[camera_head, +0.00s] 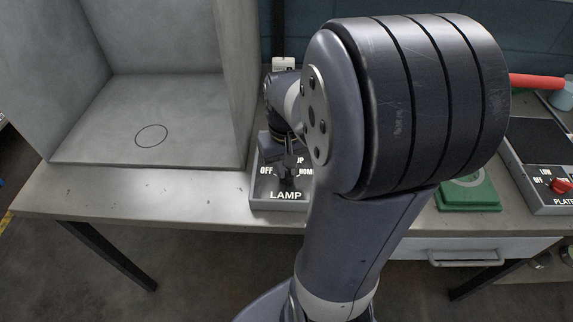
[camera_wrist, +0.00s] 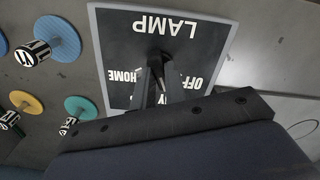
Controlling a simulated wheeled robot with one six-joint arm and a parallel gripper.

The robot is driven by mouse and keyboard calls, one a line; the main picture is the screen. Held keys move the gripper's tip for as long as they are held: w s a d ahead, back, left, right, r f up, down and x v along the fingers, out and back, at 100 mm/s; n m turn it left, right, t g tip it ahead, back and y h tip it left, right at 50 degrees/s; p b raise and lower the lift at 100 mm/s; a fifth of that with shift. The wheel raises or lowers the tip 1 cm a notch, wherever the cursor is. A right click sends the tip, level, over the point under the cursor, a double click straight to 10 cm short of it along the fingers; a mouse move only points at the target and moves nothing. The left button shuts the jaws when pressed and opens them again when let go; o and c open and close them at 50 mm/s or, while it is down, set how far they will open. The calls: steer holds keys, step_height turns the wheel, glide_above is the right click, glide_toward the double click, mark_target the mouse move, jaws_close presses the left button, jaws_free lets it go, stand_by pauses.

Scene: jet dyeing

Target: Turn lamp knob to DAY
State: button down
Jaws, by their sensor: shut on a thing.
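The lamp control box (camera_head: 266,194) stands at the bench's front edge, right of the grey booth, with the word LAMP on its front. OFF shows on its left and HOME, partly covered, on its right; another label at the top is mostly hidden. The box also shows upside down in the wrist view (camera_wrist: 207,50). My gripper (camera_head: 287,174) is over the box, its fingers (camera_wrist: 158,78) shut on the dark lamp knob (camera_wrist: 157,55). The knob is largely hidden, and I cannot tell which label it points to. No DAY label is readable.
The grey booth (camera_head: 186,118) with a circle on its floor stands left. Right of my arm are a green block (camera_head: 470,193) and a plate unit with a red knob (camera_head: 561,186). Blue (camera_wrist: 57,38), yellow (camera_wrist: 27,102) and teal (camera_wrist: 80,108) discs show in the wrist view.

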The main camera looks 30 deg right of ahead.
steer(key=c, duration=1.4)
jaws_free()
steer(key=shift+c, duration=0.2)
steer(key=shift+r, duration=0.1)
step_height(320, 180, up, 11)
steer(key=shift+f, duration=0.2)
step_height(320, 180, down, 11)
steer(key=shift+f, duration=0.1)
steer(key=shift+r+n, duration=0.2)
steer(key=shift+n, duration=0.5)
